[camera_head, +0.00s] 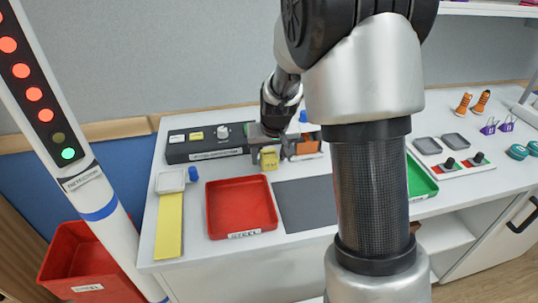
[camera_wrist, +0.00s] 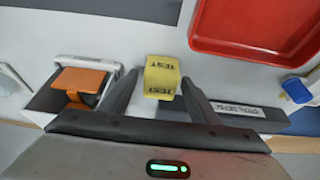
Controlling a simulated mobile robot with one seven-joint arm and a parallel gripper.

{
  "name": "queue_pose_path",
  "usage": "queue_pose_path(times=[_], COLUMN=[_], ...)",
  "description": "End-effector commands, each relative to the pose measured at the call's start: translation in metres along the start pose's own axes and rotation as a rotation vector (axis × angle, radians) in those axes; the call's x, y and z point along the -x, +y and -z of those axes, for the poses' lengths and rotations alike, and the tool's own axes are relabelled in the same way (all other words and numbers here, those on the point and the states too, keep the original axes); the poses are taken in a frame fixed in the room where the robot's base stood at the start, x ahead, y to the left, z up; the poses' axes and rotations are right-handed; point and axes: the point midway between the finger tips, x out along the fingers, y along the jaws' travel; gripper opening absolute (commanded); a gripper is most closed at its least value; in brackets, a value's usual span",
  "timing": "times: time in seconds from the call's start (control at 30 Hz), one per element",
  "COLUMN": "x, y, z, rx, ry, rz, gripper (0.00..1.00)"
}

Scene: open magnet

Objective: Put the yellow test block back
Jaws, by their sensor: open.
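The yellow test block (camera_head: 269,158) stands on the white table in front of the black panel, behind the grey mat. In the wrist view the yellow block (camera_wrist: 161,84), marked TEST, sits between the two fingers of my gripper (camera_wrist: 159,78). The fingers are open, with a visible gap to the block on each side near the tips. In the head view my gripper (camera_head: 272,152) is low over the block, pointing down. I cannot tell whether the block's underside rests on the table.
The black panel (camera_head: 207,156) with a knob lies behind. An orange piece (camera_wrist: 80,80) is close to the left finger in the wrist view. The red STEEL tray (camera_head: 240,234), grey mat (camera_head: 305,204) and yellow strip (camera_head: 168,228) lie in front. A light tower (camera_head: 75,170) stands left.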

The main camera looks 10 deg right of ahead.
Motion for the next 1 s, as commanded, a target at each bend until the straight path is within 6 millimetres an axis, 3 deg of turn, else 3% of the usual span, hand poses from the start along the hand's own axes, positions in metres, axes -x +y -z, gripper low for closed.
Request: queue_pose_path(times=[0.23,0.6,0.9,1.0], x=[0.014,0.091,0.126,0.149], y=[0.000,0.000,0.000,0.000], z=[0.003,0.003,0.000,-0.009], rx=[0.000,0.001,-0.001,-0.006], ry=[0.003,0.005,0.003,0.013], rz=[0.000,0.001,0.002,0.012], gripper=[0.56,0.56,0.56,0.56])
